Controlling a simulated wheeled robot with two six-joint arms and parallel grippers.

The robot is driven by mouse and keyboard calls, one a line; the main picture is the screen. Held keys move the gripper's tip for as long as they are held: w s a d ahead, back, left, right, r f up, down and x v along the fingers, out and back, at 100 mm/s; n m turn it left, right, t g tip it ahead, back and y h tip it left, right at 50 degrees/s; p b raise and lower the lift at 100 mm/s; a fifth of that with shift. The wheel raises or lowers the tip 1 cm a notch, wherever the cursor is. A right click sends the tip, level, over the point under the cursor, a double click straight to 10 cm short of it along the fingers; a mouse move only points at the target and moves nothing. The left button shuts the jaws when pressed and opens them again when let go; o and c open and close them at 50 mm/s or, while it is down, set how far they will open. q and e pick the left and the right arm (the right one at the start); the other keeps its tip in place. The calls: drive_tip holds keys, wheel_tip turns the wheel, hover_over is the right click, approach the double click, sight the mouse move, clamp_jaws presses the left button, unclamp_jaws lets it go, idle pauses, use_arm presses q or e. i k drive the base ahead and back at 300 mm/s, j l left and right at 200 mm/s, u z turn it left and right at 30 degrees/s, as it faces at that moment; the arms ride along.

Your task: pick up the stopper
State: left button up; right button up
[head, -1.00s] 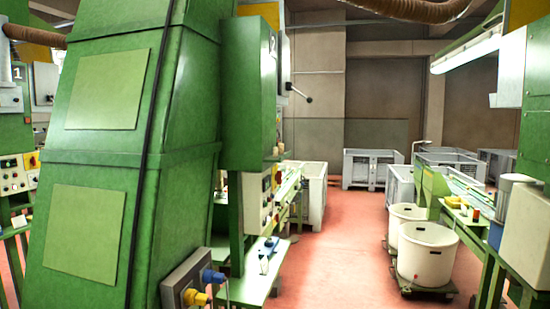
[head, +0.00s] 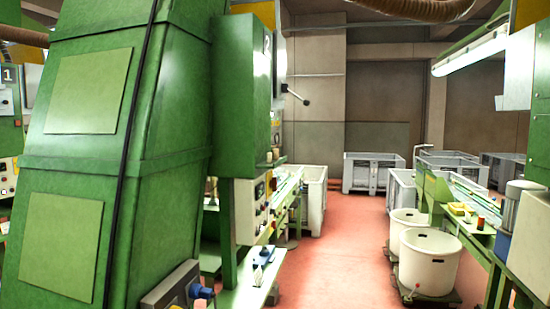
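I cannot make out a cork stopper for certain in the head view. A few small objects lie on the green bench (head: 468,226) at the right, among them a yellow item (head: 459,209) and a small reddish one (head: 480,222). They are too small to tell what they are. Neither of my grippers shows in this view.
A large green machine (head: 75,150) fills the left. A green control cabinet (head: 240,95) stands beside it. White tubs (head: 430,262) stand on the right of the reddish floor aisle (head: 345,255), which is clear. Grey crates (head: 372,172) stand at the back.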

sight(275, 152)
drive_tip(key=k+z, duration=0.1)
drive_tip(key=k, duration=0.55)
drive_tip(key=i+l+z, duration=0.15)
drive_tip(key=z, duration=0.15)
drive_tip(key=i+z, duration=0.35)
drive_tip(key=i+l, duration=0.15)
drive_tip(key=i, duration=0.65)
drive_tip(key=i+l, duration=0.1)
drive_tip(key=i, duration=0.75)
drive_tip(key=i+j, duration=0.15)
drive_tip(key=i, duration=1.5)
drive_tip(key=i+z, duration=0.25)
drive_tip(key=i, duration=1.4)
drive_tip(key=i+u, duration=0.1)
drive_tip(key=u, duration=3.5)
